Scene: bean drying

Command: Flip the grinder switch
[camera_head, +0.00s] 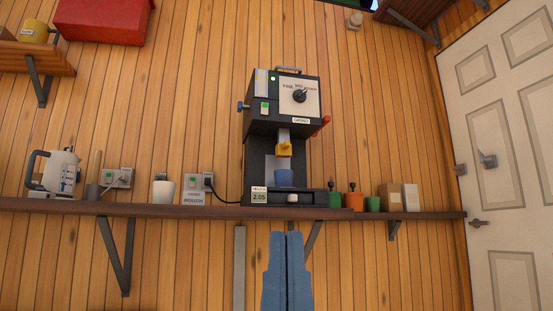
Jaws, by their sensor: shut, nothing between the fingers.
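The grinder (259,152) is a tall black machine standing on the wooden shelf in the middle of the view. A switch with a green face (265,108) sits on the left of its front. A round black dial (299,96) is on the pale plate to the right, and a small green light is above the switch. A yellow spout (284,149) hangs over a blue cup (284,178). My gripper (287,236) is shut and empty, pointing up in front of and below the shelf, below the grinder and apart from it in the picture.
The shelf (150,209) runs across the wall on brackets. Left of the grinder are wall sockets (198,189), a white cup (163,190) and a kettle (59,171). Green and orange containers (353,200) and boxes (410,197) stand right. A white door (500,150) is far right.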

